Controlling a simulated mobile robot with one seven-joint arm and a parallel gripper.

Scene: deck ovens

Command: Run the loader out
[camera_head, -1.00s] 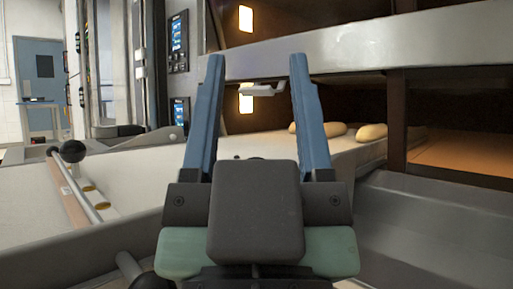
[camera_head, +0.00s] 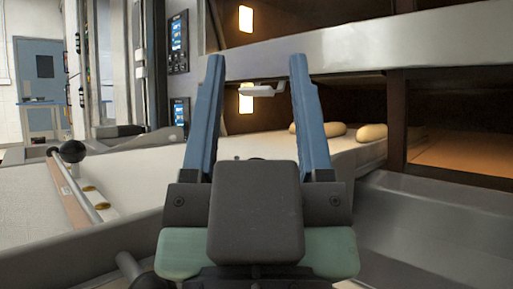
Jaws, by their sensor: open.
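My gripper (camera_head: 256,62) is open and empty, with its two blue fingers pointing toward the ovens. The loader (camera_head: 95,244) is a pale belt in a metal frame that runs from the lower left toward the oven mouth. A bar with a dark ball knob (camera_head: 73,151) stands at its left side. Several pale loaves (camera_head: 372,132) lie at the far end of the pale surface, inside the oven chamber. A small light-coloured handle-like piece (camera_head: 262,90) shows between the fingertips, farther off. My gripper's body hides part of the loader.
A metal oven front edge (camera_head: 400,48) runs across the upper right. A dark post (camera_head: 396,120) divides the loaves' chamber from a lit empty one (camera_head: 462,155). Control panels (camera_head: 178,45) are on the left column. A blue door (camera_head: 40,85) stands far left.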

